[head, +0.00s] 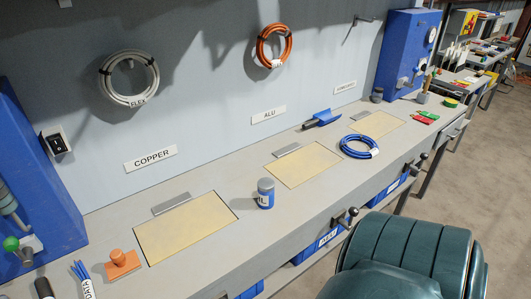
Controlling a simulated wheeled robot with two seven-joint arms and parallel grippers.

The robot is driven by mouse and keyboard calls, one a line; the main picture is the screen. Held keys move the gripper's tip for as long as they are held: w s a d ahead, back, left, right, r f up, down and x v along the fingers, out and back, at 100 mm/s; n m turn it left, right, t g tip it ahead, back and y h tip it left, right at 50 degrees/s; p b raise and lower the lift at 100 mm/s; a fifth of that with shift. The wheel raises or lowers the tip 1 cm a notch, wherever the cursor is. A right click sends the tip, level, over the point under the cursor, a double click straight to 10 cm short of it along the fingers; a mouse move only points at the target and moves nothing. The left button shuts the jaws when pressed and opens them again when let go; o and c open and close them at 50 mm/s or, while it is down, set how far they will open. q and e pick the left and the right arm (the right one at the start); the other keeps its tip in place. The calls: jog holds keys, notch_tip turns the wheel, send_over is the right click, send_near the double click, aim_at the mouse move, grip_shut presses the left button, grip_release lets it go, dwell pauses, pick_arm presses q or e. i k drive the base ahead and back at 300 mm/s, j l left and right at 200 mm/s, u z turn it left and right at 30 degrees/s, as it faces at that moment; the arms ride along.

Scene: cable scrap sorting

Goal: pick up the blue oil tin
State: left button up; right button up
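The blue oil tin (265,193) stands upright on the grey workbench (225,265), between two beige panels set in the bench top. It is a small cylinder with a greyish top and a pale label, only partly readable. Nothing touches it. Neither of my grippers is in view.
A blue cable coil (360,147) and a blue-bladed brush or scoop (323,118) lie farther right. An orange stamp-like block (122,264) sits at the left. Blue machines flank the bench. A large dark green ribbed form (410,250) fills the lower right. Bench around the tin is clear.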

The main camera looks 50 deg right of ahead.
aim_at(267, 185)
jog(key=i, duration=0.5)
jog(key=z, duration=2)
